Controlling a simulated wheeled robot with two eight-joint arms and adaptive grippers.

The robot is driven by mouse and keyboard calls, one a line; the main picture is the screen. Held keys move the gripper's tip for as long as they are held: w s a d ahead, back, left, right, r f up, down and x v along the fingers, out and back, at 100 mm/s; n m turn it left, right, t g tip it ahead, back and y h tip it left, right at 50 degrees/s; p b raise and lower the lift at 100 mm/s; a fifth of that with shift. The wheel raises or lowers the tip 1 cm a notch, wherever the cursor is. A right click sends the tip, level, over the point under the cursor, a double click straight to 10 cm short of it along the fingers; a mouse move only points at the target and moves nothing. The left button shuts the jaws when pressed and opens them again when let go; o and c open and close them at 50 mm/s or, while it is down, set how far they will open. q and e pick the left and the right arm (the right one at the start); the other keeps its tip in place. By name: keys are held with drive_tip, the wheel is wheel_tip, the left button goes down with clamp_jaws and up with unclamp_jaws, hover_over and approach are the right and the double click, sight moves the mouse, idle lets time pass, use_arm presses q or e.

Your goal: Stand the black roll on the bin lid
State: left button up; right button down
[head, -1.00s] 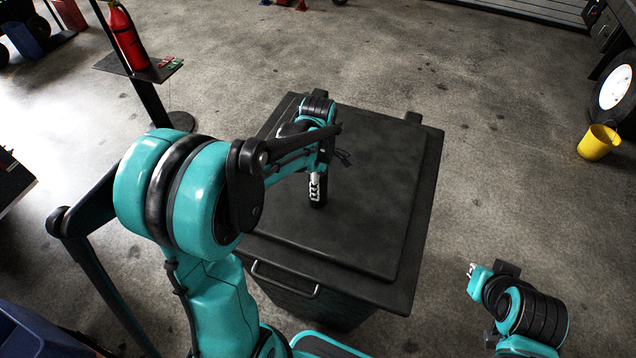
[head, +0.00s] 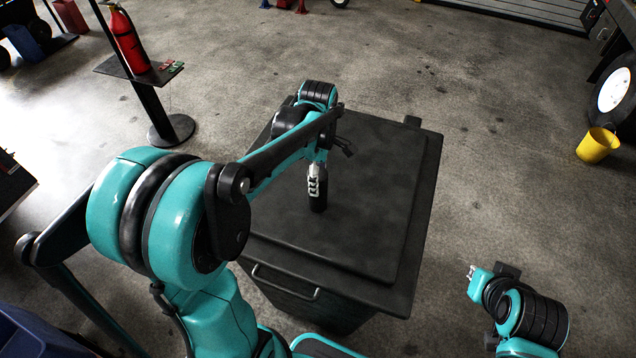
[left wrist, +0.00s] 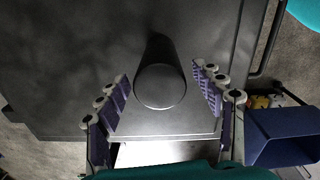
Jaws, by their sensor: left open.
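The black roll (head: 319,196) stands upright on the dark bin lid (head: 370,210) in the head view. The left wrist view shows the roll (left wrist: 160,85) end-on between the two fingers of my left gripper (left wrist: 163,105), with a gap on each side. My left gripper (head: 315,184) is open at the roll, partly hidden by its own arm in the head view. My right gripper (head: 472,271) is at the lower right, away from the bin; its jaw state is too small to tell.
The bin has a front handle (head: 285,285). A red fire extinguisher (head: 128,38) stands on a small shelf at the upper left. A yellow bucket (head: 598,145) stands at the right. A blue container (left wrist: 280,135) shows in the left wrist view. The lid around the roll is clear.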

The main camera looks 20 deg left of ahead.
use_arm(q)
wheel_tip(320, 180, up, 6)
drive_tip(key=shift+r+p, duration=0.1)
drive_tip(key=shift+p, duration=0.25)
drive_tip(key=shift+r, duration=0.3)
drive_tip(key=shift+s+d+r+m, duration=0.15)
drive_tip(key=shift+s+r+m, duration=0.05)
drive_tip(key=shift+s+m, duration=0.2)
drive_tip(key=s+d+f+m+t, duration=0.1)
drive_tip(key=s+d+m+t, duration=0.1)
drive_tip(key=s+m, duration=0.4)
drive_tip(key=s+d+f+m+t, duration=0.1)
drive_tip(key=s+d+m+t, duration=0.2)
drive_tip(key=m, duration=1)
drive_tip(key=shift+s+m+t, duration=0.3)
drive_tip(key=shift+s+t, duration=0.8)
drive_tip(key=shift+s, duration=0.3)
drive_tip(key=shift+f, duration=0.1)
